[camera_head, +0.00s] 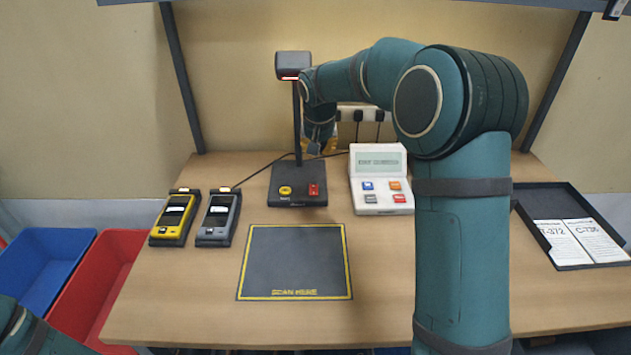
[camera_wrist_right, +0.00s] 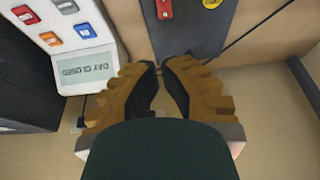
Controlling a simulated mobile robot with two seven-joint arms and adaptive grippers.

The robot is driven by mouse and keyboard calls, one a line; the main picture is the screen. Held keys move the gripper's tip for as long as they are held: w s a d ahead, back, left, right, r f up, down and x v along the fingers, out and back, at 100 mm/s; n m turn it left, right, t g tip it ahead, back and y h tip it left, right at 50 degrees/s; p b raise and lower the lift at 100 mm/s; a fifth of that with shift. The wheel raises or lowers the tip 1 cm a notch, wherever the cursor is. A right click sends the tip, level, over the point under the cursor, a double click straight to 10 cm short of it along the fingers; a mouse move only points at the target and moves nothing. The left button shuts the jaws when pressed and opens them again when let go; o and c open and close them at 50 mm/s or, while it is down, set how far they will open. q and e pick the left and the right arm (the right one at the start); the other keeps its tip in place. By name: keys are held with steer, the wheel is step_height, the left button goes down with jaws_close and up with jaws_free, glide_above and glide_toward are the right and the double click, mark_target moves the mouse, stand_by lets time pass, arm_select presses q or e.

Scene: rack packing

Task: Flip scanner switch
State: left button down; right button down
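The scanner (camera_head: 293,65) is a dark head on a thin post, with a red line lit at its lower edge. Its dark base (camera_head: 298,170) carries a yellow button (camera_head: 286,190) and a red switch (camera_head: 314,189). In the right wrist view the red switch (camera_wrist_right: 165,9) shows at the top edge, beyond the fingertips. My right gripper (camera_wrist_right: 159,66) has its fingertips nearly together, nothing visible between them. In the head view it hangs (camera_head: 319,143) beside the post, above the back of the base, apart from the switch. My left gripper is out of view; only a bit of that arm shows.
A white terminal (camera_head: 379,163) with coloured buttons stands right of the base. Yellow (camera_head: 174,217) and grey (camera_head: 218,217) handheld devices lie left. The scan mat (camera_head: 294,262) in front is empty. A black tray (camera_head: 572,266) holds cards. Blue and red bins stand left of the table.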

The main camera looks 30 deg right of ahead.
mark_target(318, 189)
steer(key=b+x, duration=0.1)
steer(key=x, duration=0.5)
steer(key=b+x, duration=0.1)
steer(key=x, duration=0.5)
steer(key=shift+s+f, duration=0.1)
steer(key=shift+s, duration=0.1)
steer(key=shift+b+x, duration=0.45)
steer(key=shift+x, duration=0.45)
steer(key=shift+s+a, duration=0.15)
steer(key=shift+f, duration=0.4)
steer(key=shift+s+a+r, duration=0.25)
steer(key=shift+s+r, duration=0.1)
steer(key=shift+s, duration=0.2)
